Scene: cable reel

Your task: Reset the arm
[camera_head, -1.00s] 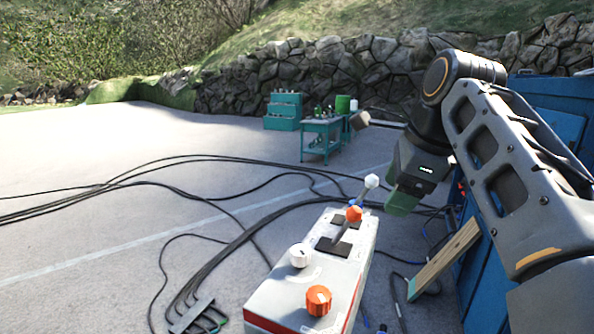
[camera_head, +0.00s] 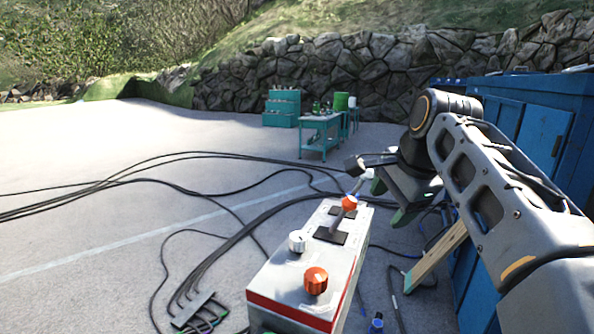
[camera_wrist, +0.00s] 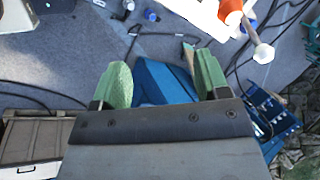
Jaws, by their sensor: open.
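My gripper (camera_head: 388,203) is at the right of the head view, just beyond the far end of the control box. In the wrist view my gripper (camera_wrist: 163,80) shows two green fingertips spread apart with nothing between them. The white control box (camera_head: 312,262) with a red stripe stands in front of me. It carries an orange knob (camera_head: 315,281), a white knob (camera_head: 297,241) and levers, one with an orange ball (camera_head: 349,202). In the wrist view the orange-topped lever (camera_wrist: 232,11) and a white-tipped lever (camera_wrist: 263,53) are at the upper right, apart from the fingers.
Blue cabinets (camera_head: 545,135) stand close on the right, with a wooden plank (camera_head: 437,257) by them. Black cables (camera_head: 150,172) cross the ground. A teal table (camera_head: 321,133) and teal drawers (camera_head: 282,108) stand farther back before a stone wall. The left pavement is open.

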